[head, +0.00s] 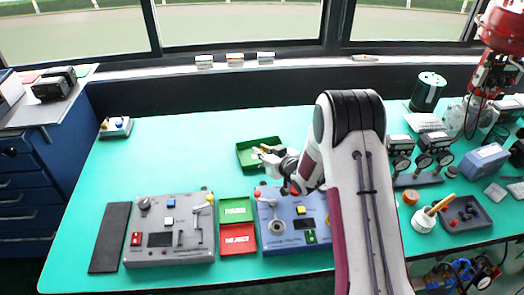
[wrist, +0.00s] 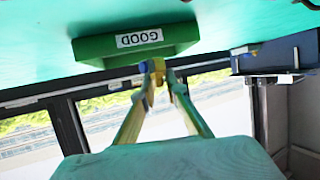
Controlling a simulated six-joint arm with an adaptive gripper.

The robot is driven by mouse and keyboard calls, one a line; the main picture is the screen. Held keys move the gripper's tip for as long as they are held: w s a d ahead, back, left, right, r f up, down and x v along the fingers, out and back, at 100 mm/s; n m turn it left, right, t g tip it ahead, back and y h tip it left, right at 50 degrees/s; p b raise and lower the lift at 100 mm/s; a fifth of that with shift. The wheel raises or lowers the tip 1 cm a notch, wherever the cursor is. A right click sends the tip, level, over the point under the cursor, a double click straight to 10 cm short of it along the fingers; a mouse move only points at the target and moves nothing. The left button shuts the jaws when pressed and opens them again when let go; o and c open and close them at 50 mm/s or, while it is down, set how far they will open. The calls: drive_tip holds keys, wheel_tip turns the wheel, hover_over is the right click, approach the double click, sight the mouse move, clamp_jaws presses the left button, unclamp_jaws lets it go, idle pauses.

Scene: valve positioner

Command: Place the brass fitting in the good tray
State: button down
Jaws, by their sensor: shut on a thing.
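The green tray labelled GOOD (wrist: 190,38) is at the top of the wrist view, which is tilted so that the table is above. In the head view the same green tray (head: 245,161) lies at the middle of the table, toward the back. My gripper (head: 262,154) is at the tray's front right side, overlapping it in the picture. In the wrist view my gripper's fingers (wrist: 153,76) converge on a small brass-coloured piece, the brass fitting (wrist: 158,68), mostly hidden by the fingertips. I cannot tell its height above the tray.
Green PASS (head: 236,210) and red REJECT (head: 238,240) trays lie between a grey control box (head: 170,230) and a blue one (head: 285,235). The table left of the green tray is clear.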

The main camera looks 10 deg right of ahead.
drive_tip(key=shift+f, duration=0.6)
drive_tip(key=c, duration=2)
unclamp_jaws()
drive_tip(key=shift+s+f, duration=0.1)
drive_tip(key=shift+r, duration=0.2)
drive_tip(key=shift+r, duration=0.25)
drive_tip(key=shift+s+d+r, duration=0.25)
drive_tip(key=shift+s+r, duration=0.2)
drive_tip(key=shift+v, duration=5.4)
drive_tip(key=shift+r, duration=0.2)
